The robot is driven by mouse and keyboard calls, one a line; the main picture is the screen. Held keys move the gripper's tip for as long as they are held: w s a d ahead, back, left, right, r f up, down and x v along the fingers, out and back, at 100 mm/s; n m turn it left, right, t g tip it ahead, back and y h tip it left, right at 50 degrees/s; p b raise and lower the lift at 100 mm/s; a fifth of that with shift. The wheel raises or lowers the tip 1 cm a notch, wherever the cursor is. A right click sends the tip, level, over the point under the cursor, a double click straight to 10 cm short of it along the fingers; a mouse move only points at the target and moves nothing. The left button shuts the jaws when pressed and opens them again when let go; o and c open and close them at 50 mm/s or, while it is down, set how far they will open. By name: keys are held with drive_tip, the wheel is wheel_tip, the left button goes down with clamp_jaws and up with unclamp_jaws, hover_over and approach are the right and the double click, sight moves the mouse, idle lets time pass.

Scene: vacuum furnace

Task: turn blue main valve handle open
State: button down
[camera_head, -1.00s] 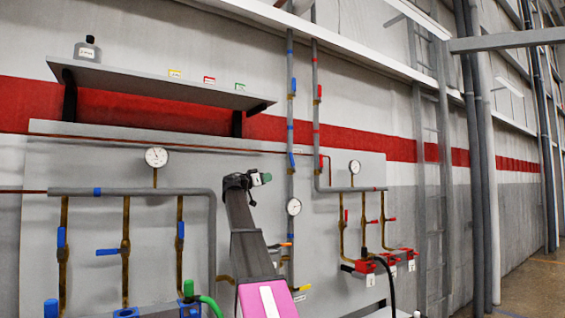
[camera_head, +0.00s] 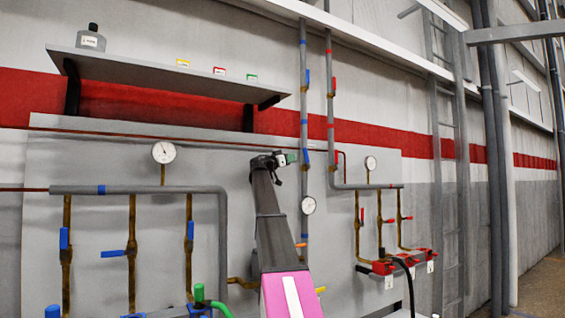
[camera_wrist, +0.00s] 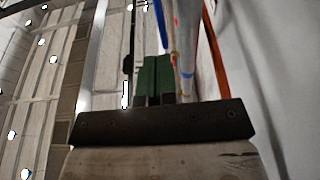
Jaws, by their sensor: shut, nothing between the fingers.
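Blue handles sit on the tall grey vertical pipe (camera_head: 304,120). A lower blue handle (camera_head: 307,156) is at about my gripper's height, and an upper blue handle (camera_head: 308,79) is above it; which one is the main valve is not marked. My gripper (camera_head: 291,157), with green fingers, is just left of the lower handle in the head view. It looks shut and empty; contact with the handle cannot be told. In the wrist view the green fingers (camera_wrist: 154,68) are together, and a blue strip (camera_wrist: 162,22) beside a pipe lies just beyond them.
A second pipe with a red handle (camera_head: 334,85) runs close on the right. A shelf (camera_head: 170,77) juts out at upper left. Left pipes carry blue levers (camera_head: 113,253); red valves (camera_head: 390,266) stand lower right.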

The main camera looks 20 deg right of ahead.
sight(304, 152)
drive_tip(key=x, duration=0.5)
drive_tip(key=shift+d+r, duration=0.1)
drive_tip(key=shift+d, duration=0.2)
drive_tip(key=shift+w+d+r+y, duration=0.15)
drive_tip(key=shift+d+r+y, duration=0.4)
drive_tip(key=shift+y, duration=0.45)
drive_tip(key=shift+d+r, duration=0.1)
drive_tip(key=shift+d, duration=0.3)
